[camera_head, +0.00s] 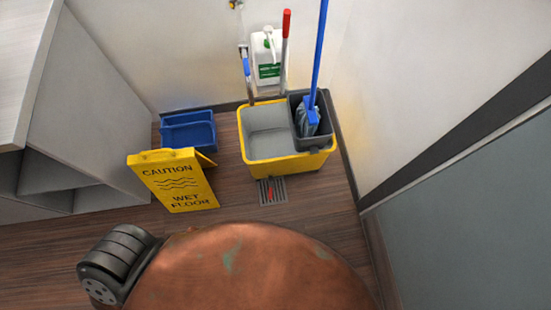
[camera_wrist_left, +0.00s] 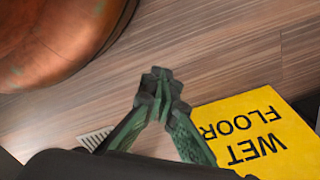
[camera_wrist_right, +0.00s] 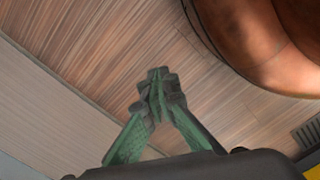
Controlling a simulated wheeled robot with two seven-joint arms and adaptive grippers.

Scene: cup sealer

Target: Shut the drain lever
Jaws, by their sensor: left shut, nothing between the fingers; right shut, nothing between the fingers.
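A small red lever (camera_head: 270,191) shows over a grey floor grate (camera_head: 281,190) at the front of the yellow mop bucket (camera_head: 300,166) in the head view. The lever's exact angle is too small to tell. Part of the grate also shows in the left wrist view (camera_wrist_left: 96,138) and the right wrist view (camera_wrist_right: 306,135); the lever is not visible in either. My left gripper (camera_wrist_left: 160,74) is shut and empty above the floor, near the yellow sign. My right gripper (camera_wrist_right: 158,75) is shut and empty above the floor. Neither gripper shows in the head view.
A yellow wet floor sign (camera_head: 175,182) stands left of the grate, with a blue tray (camera_head: 188,131) behind it. A blue-handled mop (camera_head: 317,55) stands in the bucket. A white jug (camera_head: 266,58) is behind. A cabinet (camera_head: 85,100) is left, walls are right.

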